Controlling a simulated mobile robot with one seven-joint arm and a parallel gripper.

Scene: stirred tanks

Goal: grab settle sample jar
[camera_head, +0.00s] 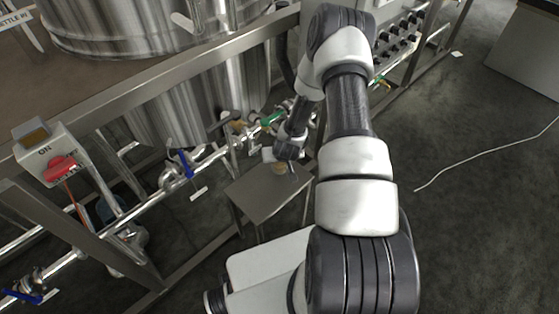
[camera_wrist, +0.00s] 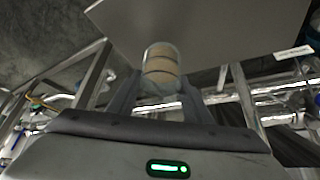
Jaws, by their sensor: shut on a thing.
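The sample jar (camera_wrist: 162,68) is a small clear jar with tan and brown layered contents. In the wrist view it sits between the two fingers of my gripper (camera_wrist: 160,95), which is shut on it. In the head view my gripper (camera_head: 280,165) is low over a small grey metal table (camera_head: 262,200), and the jar is a small tan patch (camera_head: 279,169) partly hidden by the gripper. The table surface also shows in the wrist view (camera_wrist: 205,30). I cannot tell whether the jar touches the table.
A pipe run with blue-handled valves (camera_head: 182,163) and a green-handled valve (camera_head: 272,118) lies close to the table. Steel tanks (camera_head: 120,25) stand on a frame behind. A control box with a red switch (camera_head: 60,168) is at left. Open floor with a white cable (camera_head: 480,157) is at right.

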